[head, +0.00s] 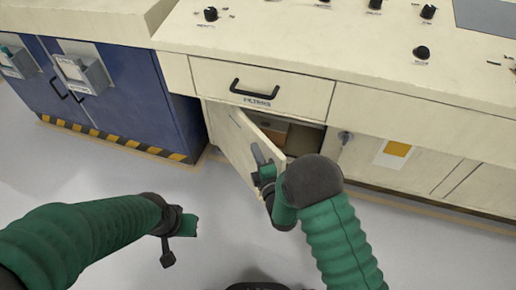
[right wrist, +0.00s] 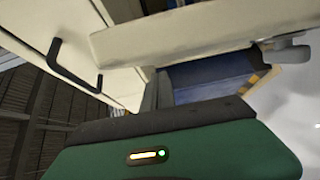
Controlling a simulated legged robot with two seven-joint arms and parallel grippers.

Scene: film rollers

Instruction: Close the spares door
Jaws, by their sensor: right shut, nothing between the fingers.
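The cream cupboard door (head: 232,137) under the drawer marked FILTERS stands part open, swung out from its left side. Its lettering is not readable. A grey handle (head: 257,154) sits near its free edge. My right gripper (head: 263,176) is shut and empty, close by the handle and free edge; I cannot tell if it touches. In the right wrist view the door (right wrist: 175,33) is a pale slab with the grey handle (right wrist: 288,50) at right. My left gripper (head: 180,236) hangs over the floor, away from the door; its jaw state is unclear.
The drawer (head: 262,90) above is shut, with a black handle. A shelf space with a brownish box (head: 272,129) shows behind the door. A blue cabinet (head: 120,95) stands at left. The grey floor (head: 110,180) before the cabinets is clear.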

